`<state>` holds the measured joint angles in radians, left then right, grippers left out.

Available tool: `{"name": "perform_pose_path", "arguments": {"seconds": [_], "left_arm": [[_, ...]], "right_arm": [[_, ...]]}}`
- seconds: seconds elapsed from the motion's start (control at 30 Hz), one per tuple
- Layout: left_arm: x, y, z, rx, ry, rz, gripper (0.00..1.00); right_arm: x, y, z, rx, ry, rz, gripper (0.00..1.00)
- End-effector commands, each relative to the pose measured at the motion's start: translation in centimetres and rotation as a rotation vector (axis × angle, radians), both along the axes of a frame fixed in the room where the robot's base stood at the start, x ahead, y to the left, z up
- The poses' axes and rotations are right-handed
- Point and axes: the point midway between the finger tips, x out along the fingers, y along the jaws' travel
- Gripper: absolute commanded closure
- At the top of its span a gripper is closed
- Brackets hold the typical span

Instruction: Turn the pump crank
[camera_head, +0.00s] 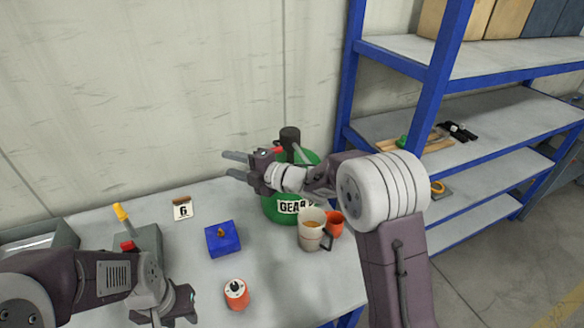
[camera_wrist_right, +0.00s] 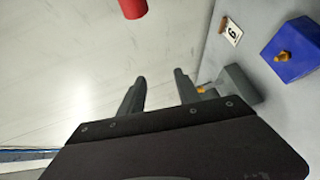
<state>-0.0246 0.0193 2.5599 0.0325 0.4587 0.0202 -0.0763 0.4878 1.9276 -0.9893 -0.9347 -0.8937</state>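A green drum (camera_head: 282,208) labelled "GEAR" stands at the back right of the table, partly hidden behind my right arm. A black pump head (camera_head: 290,136) rises above it, with a grey bar slanting down to its right. A red grip (camera_head: 279,150), probably the crank handle, shows beside the pump head; a red cylinder (camera_wrist_right: 133,8) shows at the top of the right wrist view. My right gripper (camera_head: 232,165) is open and empty, its fingers pointing left, away from the drum; its fingers are apart in the wrist view (camera_wrist_right: 160,92). My left gripper (camera_head: 168,306) seems open and empty, low over the front left.
A beige mug (camera_head: 312,232) and an orange cup (camera_head: 335,222) stand close in front of the drum. A blue box (camera_head: 222,239), an orange can (camera_head: 236,294), a "6" card (camera_head: 183,209) and a yellow-handled lever (camera_head: 121,213) are on the table. Blue-framed shelves (camera_head: 437,85) stand right.

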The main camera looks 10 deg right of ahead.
Motion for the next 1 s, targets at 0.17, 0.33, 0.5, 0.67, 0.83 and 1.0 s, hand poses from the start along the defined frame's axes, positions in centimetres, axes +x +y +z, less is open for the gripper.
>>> {"name": "perform_pose_path", "arguments": {"seconds": [0.17, 0.33, 0.5, 0.67, 0.83, 1.0], "left_arm": [[0.0, 0.0, -6.0, 0.0, 0.0, 0.0, 0.64], [0.0, 0.0, -6.1, 0.0, 0.0, 0.0, 0.64], [0.0, 0.0, -4.9, 0.0, 0.0, 0.0, 0.64], [0.0, 0.0, -3.6, 0.0, -0.001, 0.0, 0.64], [0.0, 0.0, -2.8, 0.0, 0.0, 0.0, 0.64], [0.0, 0.0, -2.6, 0.0, 0.0, 0.0, 0.64]], "right_arm": [[-0.8, -9.7, -0.8, 0.015, -0.069, -0.18, 0.6], [-0.4, -12.2, 0.1, 0.011, -0.091, -0.23, 0.6], [0.4, -11.5, 0.5, 0.012, -0.087, -0.226, 0.6], [3.1, -9.6, 0.1, 0.011, -0.087, -0.225, 0.6], [5.7, -7.9, -0.2, 0.011, -0.088, -0.226, 0.6], [7.0, -7.1, -0.5, 0.011, -0.088, -0.228, 0.6]]}}
